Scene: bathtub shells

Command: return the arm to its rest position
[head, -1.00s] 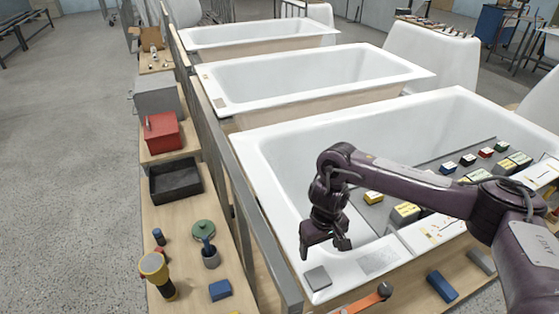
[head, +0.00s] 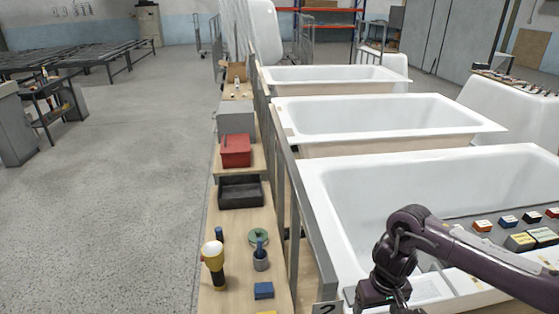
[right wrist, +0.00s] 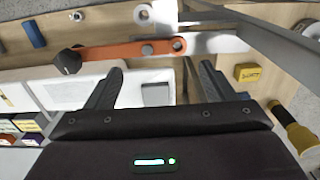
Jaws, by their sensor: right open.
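My right arm comes in from the lower right in the head view, over the nearest white bathtub (head: 335,205). My right gripper (head: 382,300) hangs at the tub's near left end, its fingers partly cut by the bottom edge. In the right wrist view the right gripper (right wrist: 160,85) has its two fingers wide apart with nothing held. A small grey block (right wrist: 155,93) on the tub rim shows in the gap beyond them. My left gripper is not in view.
An orange tool (right wrist: 120,50) with a black knob lies near the tub rim. The wooden bench (head: 232,285) on the left carries a yellow and black torch (head: 213,262), a red box (head: 236,151) and a black tray (head: 240,191). Open floor (head: 110,220) lies further left.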

